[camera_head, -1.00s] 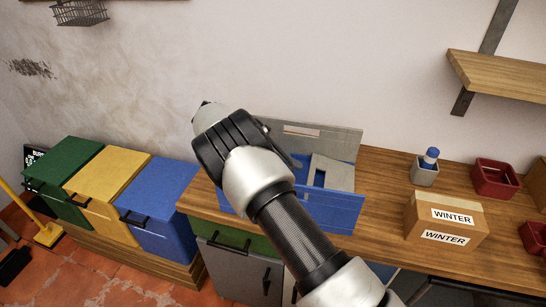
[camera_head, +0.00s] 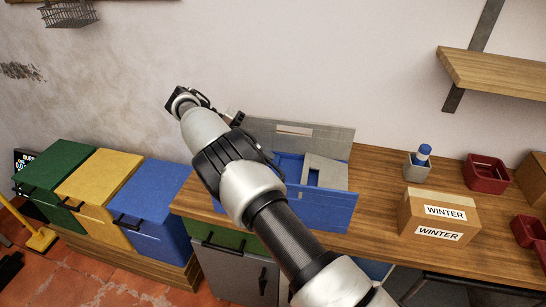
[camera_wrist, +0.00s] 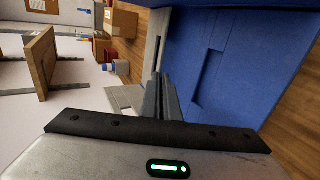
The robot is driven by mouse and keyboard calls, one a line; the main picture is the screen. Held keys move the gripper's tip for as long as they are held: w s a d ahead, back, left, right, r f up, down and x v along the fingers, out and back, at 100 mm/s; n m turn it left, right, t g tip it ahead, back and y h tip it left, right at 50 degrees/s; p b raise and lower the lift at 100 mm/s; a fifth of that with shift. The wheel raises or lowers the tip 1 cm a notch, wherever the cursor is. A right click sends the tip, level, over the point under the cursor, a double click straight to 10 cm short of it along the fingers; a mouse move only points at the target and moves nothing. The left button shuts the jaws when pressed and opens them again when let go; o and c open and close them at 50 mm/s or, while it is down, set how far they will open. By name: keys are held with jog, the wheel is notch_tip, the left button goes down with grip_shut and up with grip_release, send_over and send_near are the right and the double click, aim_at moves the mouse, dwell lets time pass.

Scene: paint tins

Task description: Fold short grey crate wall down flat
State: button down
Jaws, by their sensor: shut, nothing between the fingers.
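The blue and grey crate (camera_head: 325,209) stands on the wooden worktop. Its long grey back wall (camera_head: 315,138) is upright. A short grey wall piece (camera_head: 327,170) shows at its right end, leaning inward over the blue inside; its exact angle is unclear. My arm hides the crate's left end. My gripper (camera_head: 238,118) is at the back left corner of the crate, mostly behind my wrist. In the wrist view its fingers (camera_wrist: 158,78) are together and empty, close to a grey wall edge (camera_wrist: 156,35) and beside a large blue panel (camera_wrist: 225,60). Contact cannot be told.
A cardboard box marked WINTER (camera_head: 437,217), a grey pot with a blue-capped bottle (camera_head: 418,165) and a red bin (camera_head: 486,172) stand to the right. Green, yellow and blue bins (camera_head: 145,195) stand left. A wooden shelf (camera_head: 500,75) is on the wall.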

jog(key=w+d+r+g+y+p, duration=0.2)
jog(key=d+y, duration=0.4)
jog(key=d, duration=0.5)
jog(key=t+y+p, duration=0.2)
jog(key=t+y, duration=0.2)
jog(key=y, duration=0.4)
send_near(303, 178)
jog(key=x, duration=0.3)
jog(key=b+x, duration=0.1)
jog(key=x, duration=0.2)
jog(key=shift+d+f, duration=0.2)
jog(key=shift+f, duration=0.05)
jog(key=b+x, duration=0.2)
jog(key=shift+a+f, duration=0.25)
jog(key=shift+w+r, duration=0.1)
jog(key=shift+r, duration=0.05)
